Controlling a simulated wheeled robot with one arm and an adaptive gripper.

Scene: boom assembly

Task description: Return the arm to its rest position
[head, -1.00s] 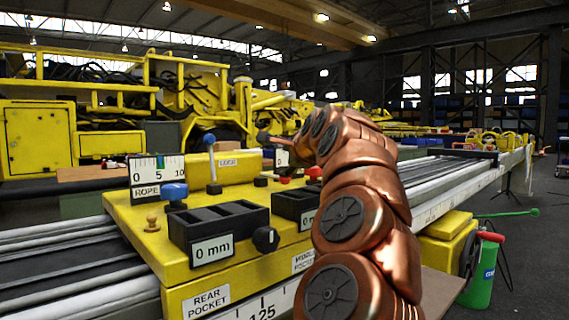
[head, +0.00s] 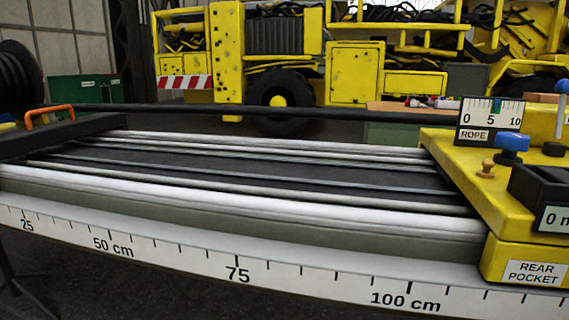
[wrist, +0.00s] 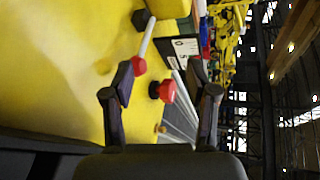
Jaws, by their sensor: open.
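My gripper (wrist: 162,82) shows in the wrist view with its two dark fingers spread apart and nothing held between them. Beyond the fingers is the yellow carriage (wrist: 65,70), seen sideways. A red ball (wrist: 138,67) on a pale rod and a red knob (wrist: 166,91) show in the gap between the fingers; the distance to them is hard to judge. The head view shows no part of my arm or gripper. There the yellow carriage (head: 455,180) sits on the rail at the right edge.
The long rail with a cm scale (head: 240,272) crosses the head view. An orange handle (head: 48,114) is at its left end. A blue knob (head: 511,143), a brass peg (head: 487,169) and a rope gauge (head: 490,118) stand on the carriage. Yellow machinery (head: 355,75) fills the background.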

